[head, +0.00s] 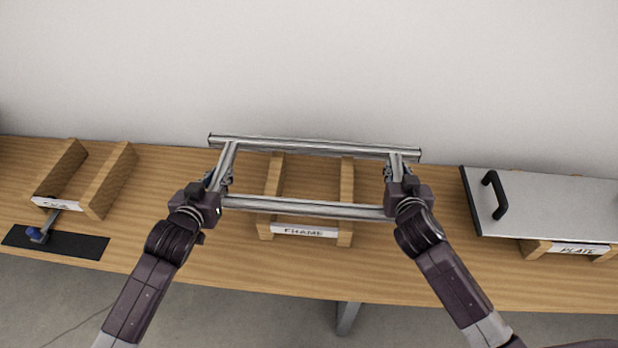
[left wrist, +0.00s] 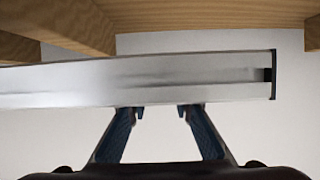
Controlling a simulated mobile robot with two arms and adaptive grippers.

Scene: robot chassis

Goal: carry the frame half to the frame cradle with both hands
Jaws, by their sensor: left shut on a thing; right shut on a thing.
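The frame half (head: 310,207) is a silver rectangle of metal profiles, held level above the table over the wooden frame cradle (head: 346,228) with the FRAME label. In the head view my left gripper (head: 222,182) is at the frame half's left side and my right gripper (head: 391,176) is at its right side. Both are shut on it, though their fingertips are partly hidden. In the left wrist view the fingers of my left gripper (left wrist: 160,112) meet a metal profile (left wrist: 150,82) of the frame half. I cannot tell whether the frame half touches the cradle.
A wooden cradle (head: 105,180) stands at the left beside a black mat (head: 75,245) with a blue-tipped item on it. At the right, a silver plate (head: 550,205) with a black handle rests on the PLATE cradle (head: 537,249). A wall rises behind the table (head: 170,215).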

